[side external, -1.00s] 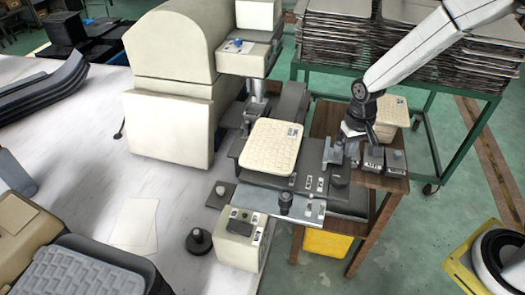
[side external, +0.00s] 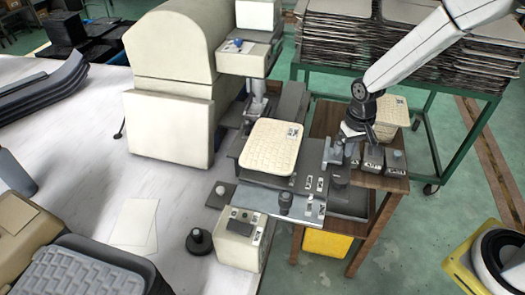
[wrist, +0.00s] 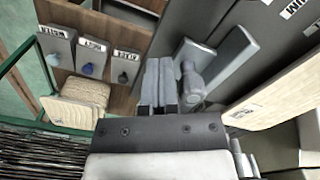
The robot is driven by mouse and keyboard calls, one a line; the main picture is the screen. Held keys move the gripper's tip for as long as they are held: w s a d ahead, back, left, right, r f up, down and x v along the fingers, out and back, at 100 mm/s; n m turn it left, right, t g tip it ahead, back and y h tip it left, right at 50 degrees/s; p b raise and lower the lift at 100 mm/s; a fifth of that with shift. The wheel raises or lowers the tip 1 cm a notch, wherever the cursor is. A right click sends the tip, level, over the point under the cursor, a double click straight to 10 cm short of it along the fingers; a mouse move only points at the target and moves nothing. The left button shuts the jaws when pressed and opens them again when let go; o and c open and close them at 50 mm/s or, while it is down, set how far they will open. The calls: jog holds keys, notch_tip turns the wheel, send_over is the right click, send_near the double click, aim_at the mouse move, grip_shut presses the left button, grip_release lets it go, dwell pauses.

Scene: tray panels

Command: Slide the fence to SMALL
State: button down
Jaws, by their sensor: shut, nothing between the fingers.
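The fence appears as grey upright plates (wrist: 222,58) with a rounded grey knob (wrist: 192,82) in the wrist view. In the side external view a grey upright part (side external: 338,152) shows at the back right of the dark panel (side external: 312,158), partly hidden by my gripper. My gripper (side external: 347,150) is low at this part. In the wrist view my gripper (wrist: 158,64) has its two fingers together, empty, just left of the knob; whether they touch it I cannot tell. Small white labels (side external: 320,183) lie on the panel; I cannot read which is SMALL.
A beige woven tray (side external: 270,147) lies left of the fence. Grey boxes with buttons (side external: 372,160) stand on the wooden table to the right, with more beige trays (side external: 388,112) behind. A dark knob (side external: 285,199) stands on the front plate.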

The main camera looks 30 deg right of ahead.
aim_at(337, 143)
jog(key=shift+w+a, duration=0.15)
jog(key=shift+w+a, duration=1.15)
jog(key=shift+a, duration=0.05)
jog(key=shift+w+a, duration=0.55)
jog(key=shift+w, duration=0.05)
jog(key=shift+w+a, duration=0.6)
jog(key=shift+a, duration=0.05)
dwell(0.5)
jog(key=shift+s+d, duration=0.4)
jog(key=shift+d, duration=0.05)
